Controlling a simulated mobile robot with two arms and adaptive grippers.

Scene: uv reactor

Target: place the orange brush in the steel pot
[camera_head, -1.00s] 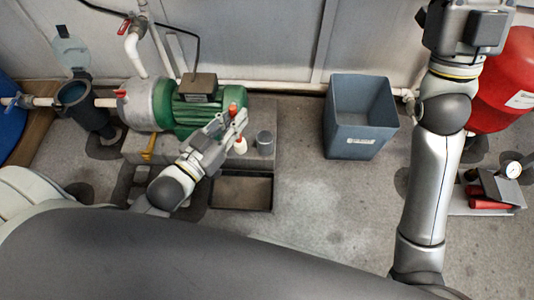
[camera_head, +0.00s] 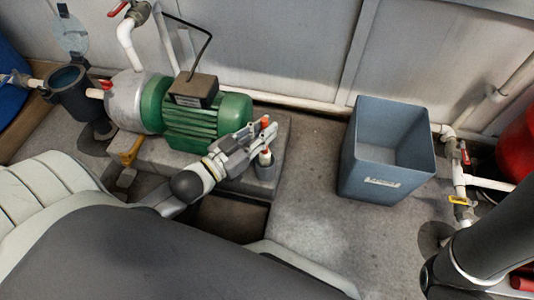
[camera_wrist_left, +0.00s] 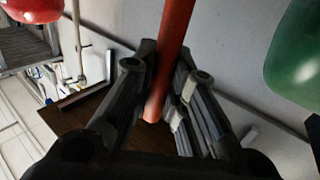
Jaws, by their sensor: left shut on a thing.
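My left gripper (camera_head: 257,133) is shut on the orange brush (camera_head: 265,122), whose orange handle also runs between the fingers in the left wrist view (camera_wrist_left: 172,55). In the head view the brush stands roughly upright, its pale lower part below the fingers. The steel pot (camera_head: 266,173) is a small grey cylinder on the pump's plinth, right of the green motor. The brush's lower end lines up with the pot's mouth. I cannot tell whether it is inside or just above. My right gripper is out of view; only part of that arm shows at lower right.
The green pump motor (camera_head: 205,118) stands close left of the gripper. A blue-grey bin (camera_head: 385,185) stands to the right. A dark rectangular pit (camera_head: 228,218) opens in front of the plinth. Bare floor lies between plinth and bin.

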